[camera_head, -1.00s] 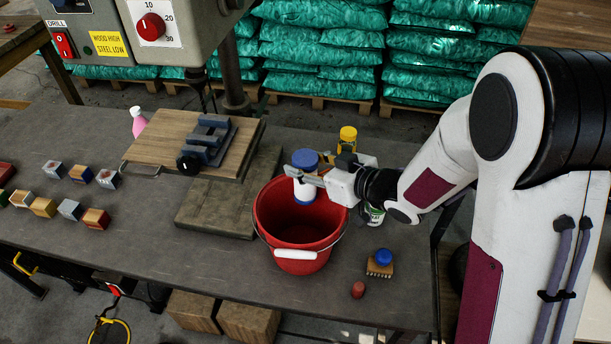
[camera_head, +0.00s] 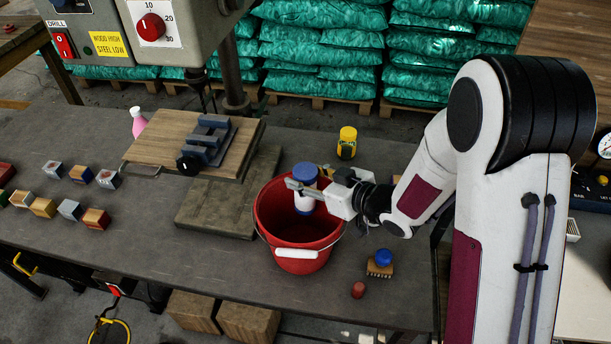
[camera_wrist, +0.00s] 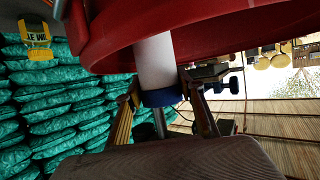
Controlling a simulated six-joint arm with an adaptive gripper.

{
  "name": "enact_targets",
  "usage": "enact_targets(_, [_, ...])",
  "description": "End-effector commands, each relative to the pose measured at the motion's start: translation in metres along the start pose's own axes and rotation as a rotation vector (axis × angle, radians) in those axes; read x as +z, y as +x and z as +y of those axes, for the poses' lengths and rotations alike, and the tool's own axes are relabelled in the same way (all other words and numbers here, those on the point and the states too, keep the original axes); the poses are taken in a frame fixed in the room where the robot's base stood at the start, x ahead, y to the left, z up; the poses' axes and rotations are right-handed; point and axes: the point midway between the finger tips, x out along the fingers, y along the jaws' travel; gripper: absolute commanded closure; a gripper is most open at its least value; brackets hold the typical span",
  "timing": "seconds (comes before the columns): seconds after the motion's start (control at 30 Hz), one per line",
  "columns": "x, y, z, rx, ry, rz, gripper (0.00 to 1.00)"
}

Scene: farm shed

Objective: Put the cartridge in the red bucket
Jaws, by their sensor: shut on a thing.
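The cartridge (camera_head: 305,202) is a white cylinder with a blue cap, held roughly upright. My gripper (camera_head: 304,186) is shut on it near the cap. In the head view the cartridge is over the mouth of the red bucket (camera_head: 289,250), with its lower end below the level of the far rim. In the wrist view the white body of the cartridge (camera_wrist: 155,62) and its blue cap show between my fingers (camera_wrist: 165,98), and the bucket (camera_wrist: 115,40) fills the top. The bucket stands on the bench with its white-gripped handle hanging at the front.
A yellow jar (camera_head: 347,143) stands behind my gripper. A brush with a blue knob (camera_head: 383,258) and a small red object (camera_head: 358,290) lie right of the bucket. The drill press base (camera_head: 215,208) is at left, with several small blocks (camera_head: 70,209) beyond it.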

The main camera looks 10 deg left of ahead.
Motion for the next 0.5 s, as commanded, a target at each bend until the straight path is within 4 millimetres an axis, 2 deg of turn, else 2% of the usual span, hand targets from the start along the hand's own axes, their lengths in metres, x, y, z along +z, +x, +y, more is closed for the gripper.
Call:
enact_targets(0.17, [-0.0006,0.0000,0.0004,0.001,-0.001,0.002,0.87])
enact_targets(0.2, [-0.0002,0.0000,0.0003,0.001,0.000,0.001,0.57])
enact_targets(0.27, [-0.0003,0.0000,0.0003,0.001,0.000,0.001,0.45])
enact_targets(0.5, [-0.0003,0.0000,0.0002,0.000,0.000,0.000,0.45])
